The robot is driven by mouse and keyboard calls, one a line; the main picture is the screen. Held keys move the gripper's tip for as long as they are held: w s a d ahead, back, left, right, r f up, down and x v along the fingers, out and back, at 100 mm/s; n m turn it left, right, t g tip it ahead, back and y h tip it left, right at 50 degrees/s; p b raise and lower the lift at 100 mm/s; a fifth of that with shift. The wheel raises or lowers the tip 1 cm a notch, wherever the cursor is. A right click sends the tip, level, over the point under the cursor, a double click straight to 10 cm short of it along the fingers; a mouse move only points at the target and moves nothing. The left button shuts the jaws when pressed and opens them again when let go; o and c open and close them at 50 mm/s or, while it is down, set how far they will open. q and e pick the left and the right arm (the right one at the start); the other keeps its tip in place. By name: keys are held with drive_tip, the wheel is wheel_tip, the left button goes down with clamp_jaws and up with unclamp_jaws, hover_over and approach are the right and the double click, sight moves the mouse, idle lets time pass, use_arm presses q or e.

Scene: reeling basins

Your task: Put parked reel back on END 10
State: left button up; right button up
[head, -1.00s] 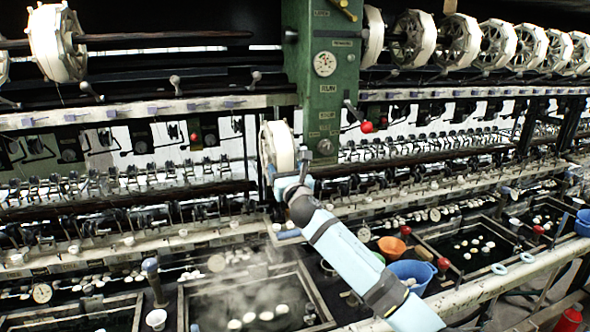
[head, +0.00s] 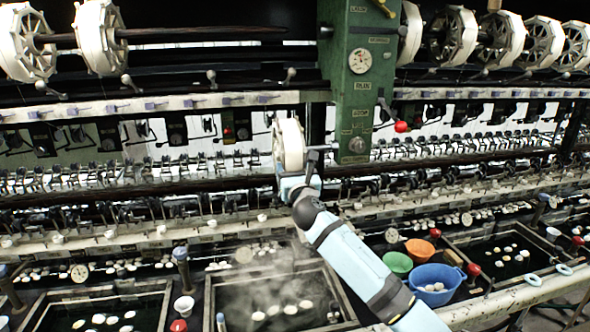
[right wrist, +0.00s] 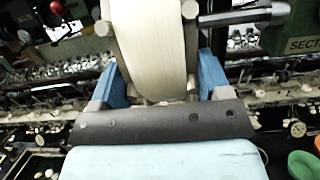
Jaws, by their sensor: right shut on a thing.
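The white reel (head: 288,147) is upright in my right gripper (head: 297,182), left of the green post and below the upper shaft. In the right wrist view the blue fingers (right wrist: 160,85) are on either side of the reel's pale rim (right wrist: 150,40). A grey rod (right wrist: 235,17) lies between the reel and the green post; whether the reel still touches it I cannot tell. The upper dark shaft (head: 200,33) carries white reels at left (head: 100,37) and has a bare stretch up to the post. No END 10 label is readable. My left gripper is out of view.
The green post (head: 358,85) with gauge and red-knobbed lever (head: 401,126) stands right of the reel. More reels (head: 455,37) hang at upper right. Below are steaming basins (head: 275,300), a blue bowl (head: 437,283), a green bowl (head: 397,263) and an orange bowl (head: 420,250).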

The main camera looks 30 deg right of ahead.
drive_tip(key=s+a, duration=0.2)
drive_tip(key=s, duration=0.9)
drive_tip(key=s+a+p, duration=0.1)
drive_tip(key=s+a, duration=0.2)
drive_tip(key=s, duration=0.9)
drive_tip(key=shift+a, duration=0.3)
drive_tip(key=shift+s, duration=0.1)
idle(0.5)
